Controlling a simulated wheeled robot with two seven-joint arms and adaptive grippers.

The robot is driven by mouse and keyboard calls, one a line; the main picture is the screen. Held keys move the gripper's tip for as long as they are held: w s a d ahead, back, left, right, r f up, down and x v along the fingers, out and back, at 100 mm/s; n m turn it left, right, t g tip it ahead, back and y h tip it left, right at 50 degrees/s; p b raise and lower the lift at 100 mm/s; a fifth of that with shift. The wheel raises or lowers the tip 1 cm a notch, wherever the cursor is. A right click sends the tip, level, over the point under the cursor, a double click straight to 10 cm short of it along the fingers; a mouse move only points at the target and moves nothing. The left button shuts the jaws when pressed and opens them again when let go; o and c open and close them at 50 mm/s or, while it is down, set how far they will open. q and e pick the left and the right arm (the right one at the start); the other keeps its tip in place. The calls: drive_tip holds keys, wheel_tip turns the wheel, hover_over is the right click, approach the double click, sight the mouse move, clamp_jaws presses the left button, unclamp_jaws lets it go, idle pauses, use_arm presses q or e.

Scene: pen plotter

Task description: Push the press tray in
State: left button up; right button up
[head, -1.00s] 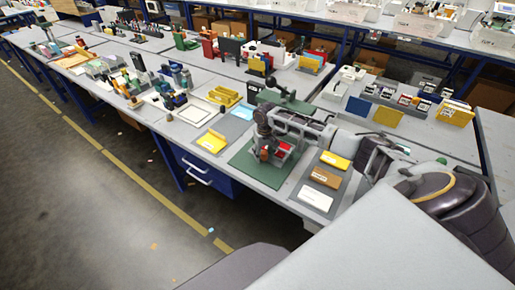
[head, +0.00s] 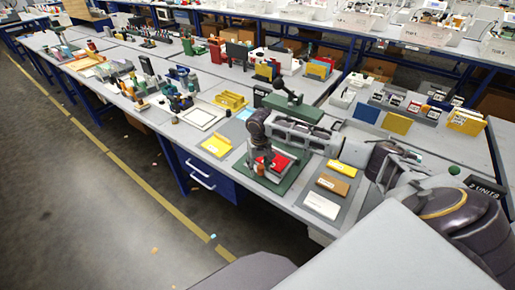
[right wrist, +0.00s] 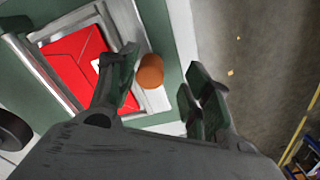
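The press tray (right wrist: 126,22) is a silver metal frame on the green press base (head: 283,186). A red piece (right wrist: 75,62) with a white label lies in it, and this red piece also shows in the head view (head: 282,160). A round brown-orange knob (right wrist: 151,71) stands at the tray's edge. My right gripper (right wrist: 165,88) is open, pointing down, its fingers on either side of the knob. The knob appears closer to the left finger in the wrist view; contact cannot be told. In the head view, my right gripper (head: 259,168) partly covers the tray. My left gripper is out of view.
The press's dark lever (head: 287,85) rises behind my right arm. Yellow, brown and white cards (head: 331,186) lie right of the press, and a yellow card (head: 216,146) lies left. A blue drawer unit (head: 205,180) is below the bench edge.

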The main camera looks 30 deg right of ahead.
wheel_tip(320, 180, up, 12)
drive_tip(key=a+p, duration=0.1)
drive_tip(key=p, duration=0.2)
drive_tip(key=shift+s+f+p, duration=0.15)
drive_tip(key=shift+s+p, duration=0.15)
drive_tip(key=shift+p, duration=0.05)
idle(0.6)
idle(0.6)
